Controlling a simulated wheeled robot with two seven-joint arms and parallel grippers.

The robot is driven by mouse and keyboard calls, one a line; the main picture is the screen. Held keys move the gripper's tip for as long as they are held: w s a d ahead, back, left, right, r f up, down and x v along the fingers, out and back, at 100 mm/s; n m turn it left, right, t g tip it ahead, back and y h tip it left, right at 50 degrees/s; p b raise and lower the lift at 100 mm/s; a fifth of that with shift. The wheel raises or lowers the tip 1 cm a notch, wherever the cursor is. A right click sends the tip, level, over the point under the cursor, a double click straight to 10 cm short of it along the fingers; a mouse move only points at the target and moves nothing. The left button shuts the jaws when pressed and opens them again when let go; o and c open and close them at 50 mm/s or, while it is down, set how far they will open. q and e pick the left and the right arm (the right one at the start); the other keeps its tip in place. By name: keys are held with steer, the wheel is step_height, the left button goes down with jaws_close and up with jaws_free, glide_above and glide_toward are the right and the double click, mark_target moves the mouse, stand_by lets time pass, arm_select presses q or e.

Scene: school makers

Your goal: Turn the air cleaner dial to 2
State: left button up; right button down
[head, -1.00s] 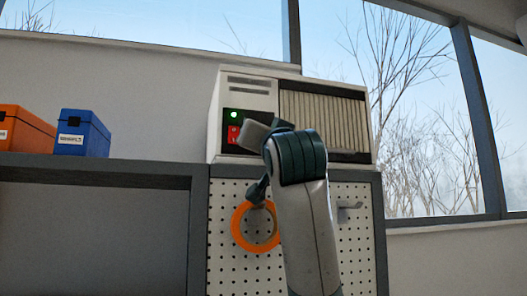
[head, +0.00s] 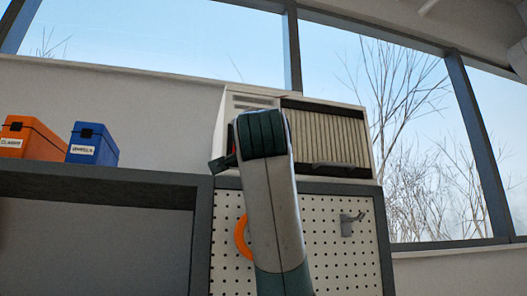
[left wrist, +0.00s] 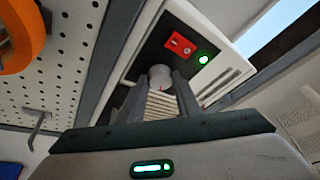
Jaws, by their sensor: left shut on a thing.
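The air cleaner (head: 325,132) is a white box with a pleated grille, standing on a shelf in the head view. Its front panel (left wrist: 150,55) shows in the left wrist view. The pale round dial (left wrist: 160,71) sits on this dark panel between the grey fingers of my left gripper (left wrist: 158,88), which is shut on it. A small red mark shows near the dial; I cannot read any numbers. In the head view my left arm hides the dial and most of the panel. My right gripper is in neither view.
A red switch (left wrist: 180,44) and a lit green lamp (left wrist: 203,59) are close to the dial. An orange ring (head: 242,238) and a hook (head: 350,222) hang on the pegboard (head: 325,240) below. Blue (head: 93,146) and orange (head: 32,139) boxes stand at left.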

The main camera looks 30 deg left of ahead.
arm_select(q)
steer(key=shift+r, duration=0.15)
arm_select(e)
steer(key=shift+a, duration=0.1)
arm_select(q)
steer(key=o, duration=1.1)
steer(key=shift+c, duration=0.2)
arm_select(e)
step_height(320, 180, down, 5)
steer(key=b, duration=0.5)
arm_select(q)
steer(key=b+v, duration=0.3)
steer(key=v, duration=1.4)
steer(key=shift+s, duration=0.15)
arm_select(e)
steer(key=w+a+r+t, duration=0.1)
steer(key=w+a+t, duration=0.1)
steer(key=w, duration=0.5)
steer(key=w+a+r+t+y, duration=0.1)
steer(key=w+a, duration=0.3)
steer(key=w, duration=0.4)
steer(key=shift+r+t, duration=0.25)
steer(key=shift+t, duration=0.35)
arm_select(q)
steer(key=shift+d+f, duration=0.1)
steer(key=shift+f, duration=0.1)
